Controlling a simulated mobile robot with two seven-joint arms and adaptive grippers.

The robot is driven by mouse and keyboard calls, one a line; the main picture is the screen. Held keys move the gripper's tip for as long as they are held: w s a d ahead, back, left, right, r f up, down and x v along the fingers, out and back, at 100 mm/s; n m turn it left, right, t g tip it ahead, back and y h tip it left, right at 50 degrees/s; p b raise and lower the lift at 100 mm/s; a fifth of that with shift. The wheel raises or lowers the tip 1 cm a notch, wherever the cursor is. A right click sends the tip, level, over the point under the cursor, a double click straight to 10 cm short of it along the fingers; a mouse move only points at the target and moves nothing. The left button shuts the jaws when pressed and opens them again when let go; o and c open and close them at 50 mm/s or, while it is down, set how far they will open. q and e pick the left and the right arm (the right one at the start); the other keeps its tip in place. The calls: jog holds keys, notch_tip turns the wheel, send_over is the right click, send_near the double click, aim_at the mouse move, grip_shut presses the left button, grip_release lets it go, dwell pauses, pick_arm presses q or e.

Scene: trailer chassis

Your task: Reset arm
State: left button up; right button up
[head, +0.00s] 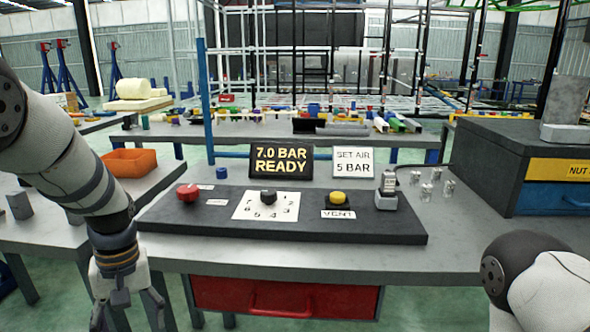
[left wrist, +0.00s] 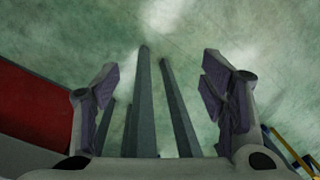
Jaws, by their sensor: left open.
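My left arm comes in from the left in the head view. Its gripper (head: 127,312) hangs fingers down at the front left edge of the bench, in front of the table legs. In the left wrist view the gripper (left wrist: 160,100) has its two fingers wide apart with nothing between them; grey table legs (left wrist: 145,105) and the green floor show beyond. Part of my right arm shows at the lower right of the head view; its gripper is out of frame.
A dark panel (head: 180,222) on the bench (head: 460,255) bears a red knob (head: 187,192), a black dial knob (head: 271,204) and a yellow button (head: 338,198). Signs read "7.0 BAR READY" (head: 280,162) and "SET AIR 5 BAR" (head: 353,162). A red drawer (head: 285,297) is below. An orange bin (head: 128,162) stands left.

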pick_arm(q)
jog(key=s+d+f+m, duration=0.1)
jog(key=s+f+m, duration=0.1)
jog(key=s+f, duration=1.05)
jog(key=s+d+f+m, duration=0.2)
jog(key=s+f, duration=0.1)
jog(key=s, duration=0.8)
jog(key=s+d+f+m, duration=0.1)
jog(key=s+d+f, duration=0.2)
jog(key=s, duration=0.8)
jog(key=shift+f+m+g+h, duration=0.3)
jog(key=shift+m, duration=0.1)
